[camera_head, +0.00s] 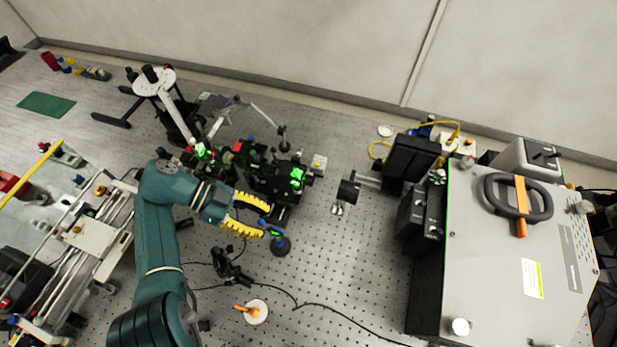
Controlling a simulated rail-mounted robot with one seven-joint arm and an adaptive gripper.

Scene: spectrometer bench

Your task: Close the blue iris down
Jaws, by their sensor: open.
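The blue iris (270,227) is a small blue part on a short post above a round dark base (281,246), near the middle of the perforated bench. My gripper (266,220) has two yellow ribbed fingers, spread apart and pointing right. Their tips are at the blue part, one finger above it in the picture and one to its lower left. I cannot tell whether either finger touches it. The iris's lever and opening are too small to make out.
Dark optics with green glows (297,178) crowd the area just above the gripper. A black stand (229,268) and a white disc with an orange handle (256,312) are below. A large grey box (500,270) fills the right.

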